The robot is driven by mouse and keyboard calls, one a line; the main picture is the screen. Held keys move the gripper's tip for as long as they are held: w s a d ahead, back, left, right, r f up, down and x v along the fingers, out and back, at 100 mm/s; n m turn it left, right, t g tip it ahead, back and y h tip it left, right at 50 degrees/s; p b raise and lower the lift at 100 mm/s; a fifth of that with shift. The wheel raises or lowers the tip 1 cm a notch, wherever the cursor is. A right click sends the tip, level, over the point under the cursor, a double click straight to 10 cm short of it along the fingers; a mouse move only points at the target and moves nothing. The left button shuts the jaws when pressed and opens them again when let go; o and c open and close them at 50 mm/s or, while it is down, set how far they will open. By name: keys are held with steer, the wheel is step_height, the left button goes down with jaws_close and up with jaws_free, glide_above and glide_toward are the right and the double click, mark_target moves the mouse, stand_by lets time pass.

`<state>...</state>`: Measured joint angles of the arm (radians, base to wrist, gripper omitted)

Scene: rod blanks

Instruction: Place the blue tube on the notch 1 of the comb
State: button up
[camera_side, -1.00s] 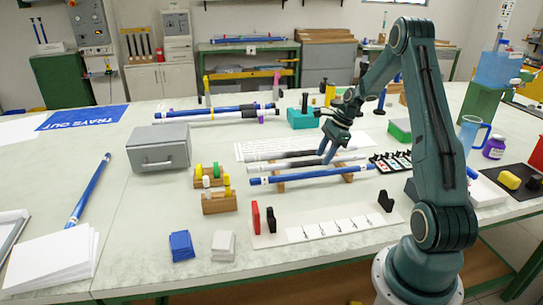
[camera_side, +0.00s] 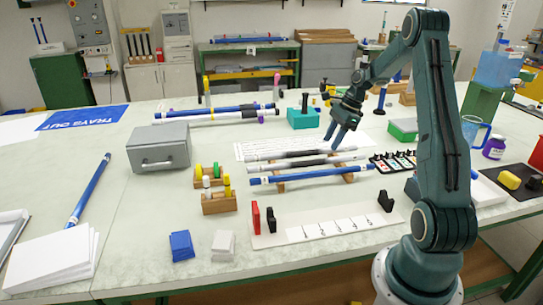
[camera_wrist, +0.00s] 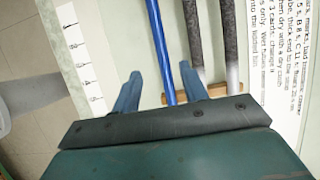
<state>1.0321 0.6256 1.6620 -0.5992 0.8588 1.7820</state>
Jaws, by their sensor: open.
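The blue tube (camera_side: 312,174) lies in the side view as the nearest of several rods across wooden rests (camera_side: 348,176). My gripper (camera_side: 331,142) is open and empty, raised above the rods. In the wrist view the blue tube (camera_wrist: 163,45) runs between the fingertips of my gripper (camera_wrist: 160,75), which stay apart from it. A pale board (camera_side: 330,227) with a row of marked places and upright red and black pieces stands in front of the tube. Its marked strip shows in the wrist view (camera_wrist: 82,48). I cannot tell for sure whether this board is the comb.
Two dark-and-white rods (camera_side: 302,153) lie beside the blue tube. A black rack (camera_side: 393,161) stands to their right. A grey box (camera_side: 158,147) and wooden blocks with coloured pegs (camera_side: 219,202) stand left. Another blue rod (camera_side: 90,188) lies far left. Table left of the board is partly clear.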

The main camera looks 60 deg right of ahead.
steer(key=a+r+n+h, duration=0.1)
steer(key=a+r+n, duration=0.55)
steer(key=a, duration=0.45)
steer(key=a+r+n+h, duration=0.1)
steer(key=a+r+n, duration=0.5)
steer(key=a+r, duration=0.3)
steer(key=s+a+r+n+t+h, duration=0.1)
steer(key=s+a+n+t, duration=0.1)
steer(key=s+a+n, duration=1.2)
steer(key=shift+s+a, duration=0.3)
steer(key=shift+s, duration=0.45)
